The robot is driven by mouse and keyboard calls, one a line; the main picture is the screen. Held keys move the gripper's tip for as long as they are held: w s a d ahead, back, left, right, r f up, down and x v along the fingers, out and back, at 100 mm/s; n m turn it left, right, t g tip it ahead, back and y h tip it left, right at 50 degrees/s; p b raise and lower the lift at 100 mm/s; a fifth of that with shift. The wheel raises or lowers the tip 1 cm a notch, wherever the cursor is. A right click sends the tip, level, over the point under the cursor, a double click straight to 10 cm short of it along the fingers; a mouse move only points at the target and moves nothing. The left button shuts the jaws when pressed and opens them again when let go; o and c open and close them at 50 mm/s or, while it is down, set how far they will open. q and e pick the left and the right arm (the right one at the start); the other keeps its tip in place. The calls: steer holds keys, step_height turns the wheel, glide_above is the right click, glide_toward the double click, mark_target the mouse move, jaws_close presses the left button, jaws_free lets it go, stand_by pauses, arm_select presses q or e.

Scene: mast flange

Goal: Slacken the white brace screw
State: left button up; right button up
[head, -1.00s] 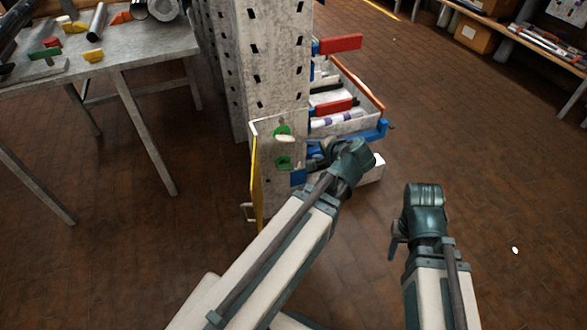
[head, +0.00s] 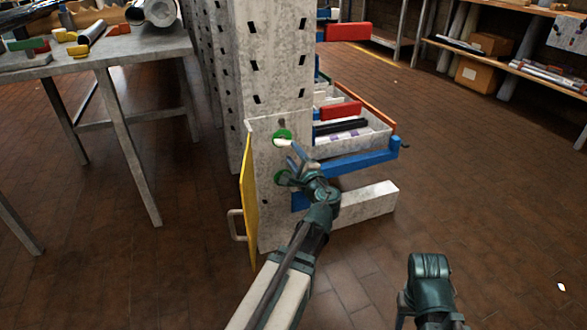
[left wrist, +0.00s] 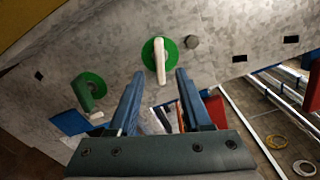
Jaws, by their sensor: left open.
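The white brace screw (head: 283,141) is a white bar handle on a green disc, on the front of the grey upright's foot plate. In the left wrist view the white handle (left wrist: 160,60) stands nearly upright across its green disc. A second green disc with a green handle (left wrist: 88,92) sits to its lower left; in the head view it (head: 281,177) is partly behind my gripper. My left gripper (head: 289,160) is open, just below the white handle. In the wrist view its fingertips (left wrist: 159,77) straddle the handle's lower end; contact cannot be told. My right gripper is mostly hidden by its wrist.
A yellow panel (head: 249,205) with a metal handle (head: 236,225) edges the plate's left side. A blue-fronted tray (head: 362,161) and a pale beam (head: 367,203) jut out right of the upright. A workbench (head: 110,48) stands left.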

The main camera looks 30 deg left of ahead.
mark_target(287, 146)
arm_select(q)
steer(key=shift+w+a, duration=0.15)
steer(key=shift+x, duration=3.35)
steer(key=shift+c, duration=1.1)
jaws_close()
